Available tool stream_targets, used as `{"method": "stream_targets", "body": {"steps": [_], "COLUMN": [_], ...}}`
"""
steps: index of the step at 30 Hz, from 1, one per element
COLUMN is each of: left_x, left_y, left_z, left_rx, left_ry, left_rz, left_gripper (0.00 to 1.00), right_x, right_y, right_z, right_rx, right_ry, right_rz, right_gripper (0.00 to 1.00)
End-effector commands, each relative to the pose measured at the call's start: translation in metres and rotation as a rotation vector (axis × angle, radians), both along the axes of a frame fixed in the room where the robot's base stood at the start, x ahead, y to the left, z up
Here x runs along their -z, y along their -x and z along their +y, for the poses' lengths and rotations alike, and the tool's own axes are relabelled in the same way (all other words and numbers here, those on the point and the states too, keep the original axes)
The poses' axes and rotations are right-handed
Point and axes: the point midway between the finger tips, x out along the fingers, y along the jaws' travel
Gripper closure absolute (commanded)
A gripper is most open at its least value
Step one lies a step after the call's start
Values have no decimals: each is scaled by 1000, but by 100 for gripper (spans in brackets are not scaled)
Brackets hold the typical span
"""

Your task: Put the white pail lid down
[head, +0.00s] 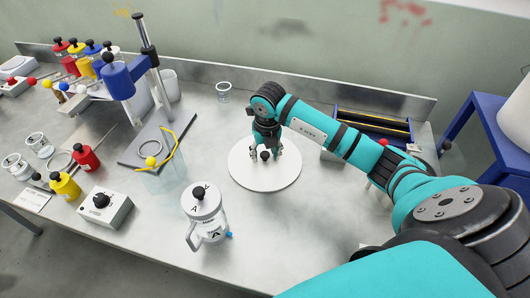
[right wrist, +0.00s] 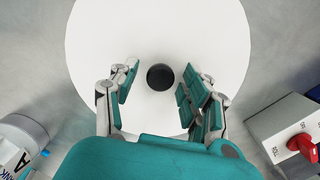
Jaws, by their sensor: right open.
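The white pail lid (head: 283,181) is a flat white disc with a black knob (head: 265,155) at its middle. It appears to lie flat on the grey bench, in the middle of the head view. In the right wrist view the lid (right wrist: 160,30) fills the upper middle, with the round black knob (right wrist: 160,77) near its centre. My right gripper (head: 266,153) is just above the lid, pointing down. Its open fingers (right wrist: 160,82) stand on either side of the knob, with a gap visible on both sides. My left gripper is not in view.
A lidded clear jug (head: 205,208) stands left of the lid, and a glass tank with a yellow rim (head: 165,178) beyond it. A blue tray (head: 372,126) is at the back right. A switch box (right wrist: 289,131) is close on the right. A small glass (head: 223,92) stands behind.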

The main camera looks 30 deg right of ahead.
Motion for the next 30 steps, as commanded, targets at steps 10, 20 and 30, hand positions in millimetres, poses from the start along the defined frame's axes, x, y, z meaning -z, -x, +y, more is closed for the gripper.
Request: {"method": "stream_targets", "body": {"steps": [10,20,30], "left_x": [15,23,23], "left_y": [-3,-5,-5], "left_z": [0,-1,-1], "left_rx": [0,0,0], "left_ry": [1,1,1], "left_rz": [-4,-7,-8], "left_gripper": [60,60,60], "right_x": [-59,-111,-119], "right_y": [5,12,14], "right_z": [1,3,4], "right_rx": [-1,-1,0], "right_ry": [1,1,0], "right_rz": [-8,-4,-1], "right_gripper": [52,52,52]}}
